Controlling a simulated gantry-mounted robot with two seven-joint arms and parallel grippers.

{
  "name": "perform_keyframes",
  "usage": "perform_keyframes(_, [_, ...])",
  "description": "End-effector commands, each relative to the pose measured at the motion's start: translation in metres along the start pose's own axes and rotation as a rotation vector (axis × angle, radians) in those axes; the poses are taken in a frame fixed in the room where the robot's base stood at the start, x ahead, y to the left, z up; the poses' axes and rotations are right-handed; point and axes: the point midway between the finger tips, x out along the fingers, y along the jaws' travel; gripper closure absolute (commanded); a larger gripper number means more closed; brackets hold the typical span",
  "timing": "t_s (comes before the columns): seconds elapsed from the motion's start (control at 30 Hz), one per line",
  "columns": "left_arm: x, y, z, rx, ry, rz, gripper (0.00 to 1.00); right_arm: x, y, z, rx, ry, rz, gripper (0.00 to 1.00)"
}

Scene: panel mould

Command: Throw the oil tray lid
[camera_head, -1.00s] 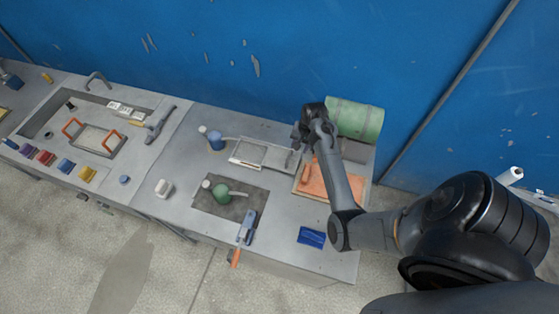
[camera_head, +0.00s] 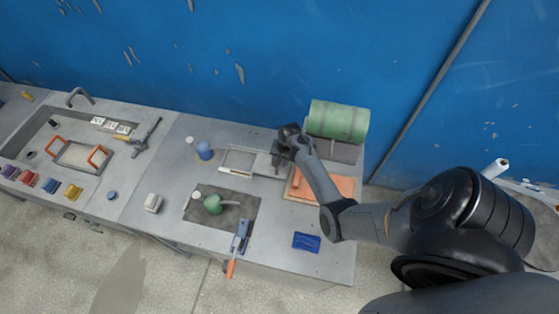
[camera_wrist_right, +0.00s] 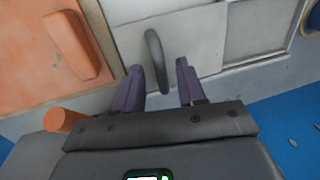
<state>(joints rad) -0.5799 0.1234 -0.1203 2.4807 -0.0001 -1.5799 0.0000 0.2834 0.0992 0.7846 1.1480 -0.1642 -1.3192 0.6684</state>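A flat grey plate with a dark curved handle, which looks like the oil tray lid (camera_wrist_right: 190,40), lies on the bench in the right wrist view. In the head view, the pale rectangular tray (camera_head: 236,160) shows at the back of the bench, and my right arm partly hides its right end. My right gripper (camera_wrist_right: 159,66) is open, its two purple fingers on either side of the handle's near end (camera_wrist_right: 158,58). I cannot tell whether they touch it. In the head view, the right gripper (camera_head: 276,160) is at the tray's right end. My left gripper is not in view.
An orange tray (camera_head: 345,187) lies right of the gripper, with a green drum (camera_head: 338,120) behind it. A blue wall (camera_head: 280,60) rises close behind.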

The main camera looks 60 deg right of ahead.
Motion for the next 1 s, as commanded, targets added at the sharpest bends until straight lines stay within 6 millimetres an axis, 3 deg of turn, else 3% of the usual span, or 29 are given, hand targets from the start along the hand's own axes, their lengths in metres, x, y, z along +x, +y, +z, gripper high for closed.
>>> perform_keyframes(0.3, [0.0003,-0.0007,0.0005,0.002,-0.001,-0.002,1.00,0.0022,0.0000,0.0001,0.000,0.000,0.000,0.60])
perform_keyframes(0.6, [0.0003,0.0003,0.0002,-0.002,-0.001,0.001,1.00,0.0021,0.0002,0.0002,0.000,0.000,0.000,1.00])
perform_keyframes(1.0, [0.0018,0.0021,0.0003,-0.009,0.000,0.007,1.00,0.0034,-0.0039,0.0003,-0.001,-0.001,0.000,1.00])
